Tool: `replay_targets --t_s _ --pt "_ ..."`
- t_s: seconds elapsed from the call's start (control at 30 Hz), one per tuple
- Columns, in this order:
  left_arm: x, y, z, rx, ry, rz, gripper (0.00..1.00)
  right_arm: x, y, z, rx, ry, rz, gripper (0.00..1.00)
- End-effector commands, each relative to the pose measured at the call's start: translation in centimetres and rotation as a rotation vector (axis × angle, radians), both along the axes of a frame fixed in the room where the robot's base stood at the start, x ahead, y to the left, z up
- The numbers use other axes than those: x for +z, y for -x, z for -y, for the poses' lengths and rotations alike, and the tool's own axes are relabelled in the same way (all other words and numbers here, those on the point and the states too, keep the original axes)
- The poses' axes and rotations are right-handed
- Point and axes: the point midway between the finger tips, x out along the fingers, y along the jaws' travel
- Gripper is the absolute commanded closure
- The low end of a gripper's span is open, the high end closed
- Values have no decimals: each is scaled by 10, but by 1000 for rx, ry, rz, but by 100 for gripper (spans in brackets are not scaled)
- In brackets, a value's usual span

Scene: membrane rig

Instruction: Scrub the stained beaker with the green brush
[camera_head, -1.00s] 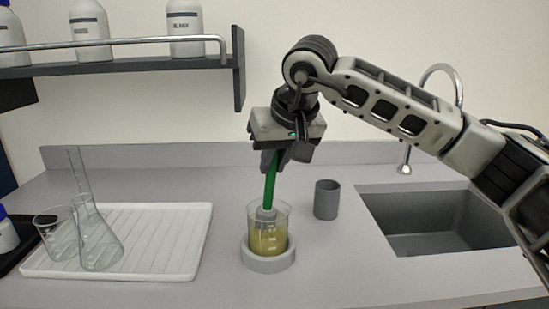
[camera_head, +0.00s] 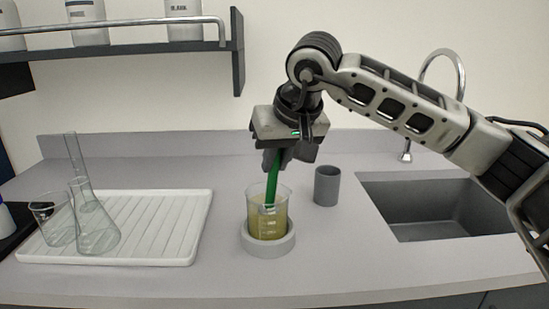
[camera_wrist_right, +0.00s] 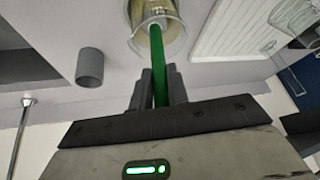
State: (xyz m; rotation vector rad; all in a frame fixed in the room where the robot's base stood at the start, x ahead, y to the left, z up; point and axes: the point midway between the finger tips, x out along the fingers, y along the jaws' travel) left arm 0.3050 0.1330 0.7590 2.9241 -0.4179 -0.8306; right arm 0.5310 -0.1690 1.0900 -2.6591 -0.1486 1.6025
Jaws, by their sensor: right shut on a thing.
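The stained beaker (camera_head: 279,215) has a yellowish-brown film and stands upright in a grey ring holder (camera_head: 267,243) on the counter. The green brush (camera_head: 273,175) reaches down into the beaker, and its grey head shows inside through the glass. My right gripper (camera_head: 278,158) is shut on the brush handle above the beaker's rim. In the right wrist view the green handle (camera_wrist_right: 160,75) runs from between my fingers (camera_wrist_right: 160,85) into the beaker (camera_wrist_right: 160,15). My left gripper is not in view.
A grey cup (camera_head: 327,186) stands right of the beaker, with a sink (camera_head: 430,205) and tap (camera_head: 407,150) beyond. A white drying rack (camera_head: 165,228) with glass flasks (camera_head: 96,230) lies left.

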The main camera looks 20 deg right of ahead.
Motion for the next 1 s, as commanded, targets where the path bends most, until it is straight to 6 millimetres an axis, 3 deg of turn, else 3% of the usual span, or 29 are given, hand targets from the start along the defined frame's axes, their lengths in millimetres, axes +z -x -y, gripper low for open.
replay_targets --t_s 1.0 --pt "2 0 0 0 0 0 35 2 3 -14 0 0 0 100"
